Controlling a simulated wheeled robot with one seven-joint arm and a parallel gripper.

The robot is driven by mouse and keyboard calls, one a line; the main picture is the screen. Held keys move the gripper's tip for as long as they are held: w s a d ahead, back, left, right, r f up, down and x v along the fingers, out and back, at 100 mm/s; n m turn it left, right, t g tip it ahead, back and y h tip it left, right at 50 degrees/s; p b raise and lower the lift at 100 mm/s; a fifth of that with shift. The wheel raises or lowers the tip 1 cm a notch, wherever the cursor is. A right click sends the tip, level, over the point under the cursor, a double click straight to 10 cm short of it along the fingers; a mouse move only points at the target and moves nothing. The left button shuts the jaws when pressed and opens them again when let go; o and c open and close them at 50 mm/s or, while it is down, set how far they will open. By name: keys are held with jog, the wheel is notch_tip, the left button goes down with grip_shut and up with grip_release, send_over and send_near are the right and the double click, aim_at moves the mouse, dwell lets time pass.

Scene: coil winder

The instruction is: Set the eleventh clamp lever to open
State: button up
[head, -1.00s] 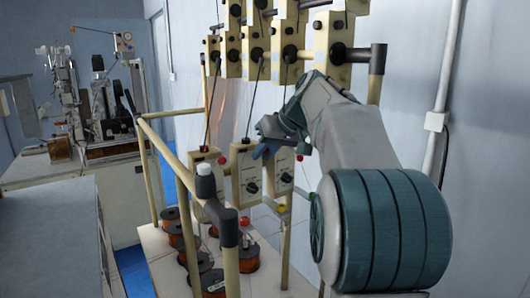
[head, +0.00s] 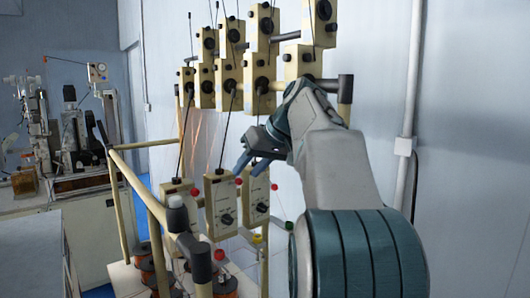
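Rows of cream tensioner boxes with black knobs hang on the rack, among them an upper box (head: 258,73) and a box at the right of the upper rows (head: 297,62). Lower cream boxes with dials and red balls, such as the middle one (head: 220,203) and the right one (head: 256,196), hang below. I cannot tell which part is the eleventh clamp lever. My gripper (head: 251,168) has its two blue-tipped fingers apart and nothing visible between them. It is between the upper and lower rows, in front of or above the lower boxes. My arm hides part of the rack's right side.
A cream tubular frame with a dark-jointed post (head: 201,262) stands in front, at lower left of my gripper. Copper wire spools (head: 226,281) sit on the base below. A bench with machines (head: 75,155) is at left. A pale wall (head: 470,150) lies at right.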

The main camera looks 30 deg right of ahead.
jog(key=v, duration=0.8)
jog(key=shift+s+d, duration=0.1)
